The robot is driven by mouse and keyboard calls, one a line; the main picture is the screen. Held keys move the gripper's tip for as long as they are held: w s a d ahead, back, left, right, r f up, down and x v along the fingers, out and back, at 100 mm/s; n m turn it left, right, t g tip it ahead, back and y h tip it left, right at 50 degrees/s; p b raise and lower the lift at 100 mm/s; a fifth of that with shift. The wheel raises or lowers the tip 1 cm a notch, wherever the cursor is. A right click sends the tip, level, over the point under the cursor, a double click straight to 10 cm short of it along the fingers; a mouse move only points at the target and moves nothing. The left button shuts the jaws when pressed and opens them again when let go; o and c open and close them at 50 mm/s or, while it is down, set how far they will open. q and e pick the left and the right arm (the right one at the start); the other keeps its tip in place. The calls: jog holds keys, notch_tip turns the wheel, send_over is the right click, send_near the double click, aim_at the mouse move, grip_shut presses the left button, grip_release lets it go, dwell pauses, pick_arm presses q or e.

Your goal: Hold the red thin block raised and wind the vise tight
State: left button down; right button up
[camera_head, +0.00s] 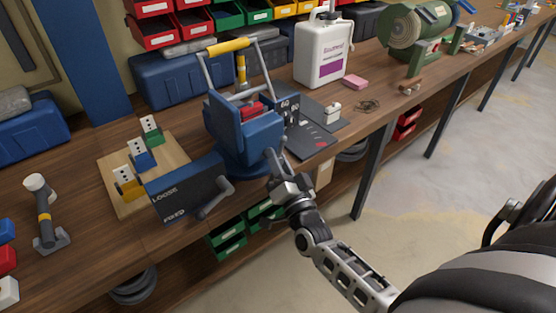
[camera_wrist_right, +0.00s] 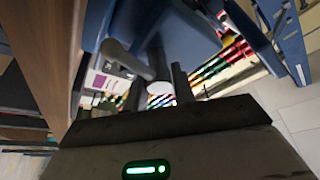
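The blue vise (camera_head: 232,120) stands at the bench's front edge, left of centre in the head view. A red block (camera_head: 252,111) shows low between its jaws; its lower part is hidden. My right gripper (camera_head: 273,160) is at the vise's front right side. The blue vise body (camera_wrist_right: 185,30) fills the top there. My left gripper is not in view.
A wooden board (camera_head: 118,188) holds colored socket boxes.

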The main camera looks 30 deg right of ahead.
jog(key=o, duration=0.4)
jog(key=shift+s+r, duration=0.1)
jog(key=shift+s, duration=0.05)
jog(key=b+v, duration=0.2)
jog(key=v, duration=1.4)
jog(key=shift+b, duration=0.4)
jog(key=shift+a, duration=0.1)
jog(key=shift+c, duration=0.2)
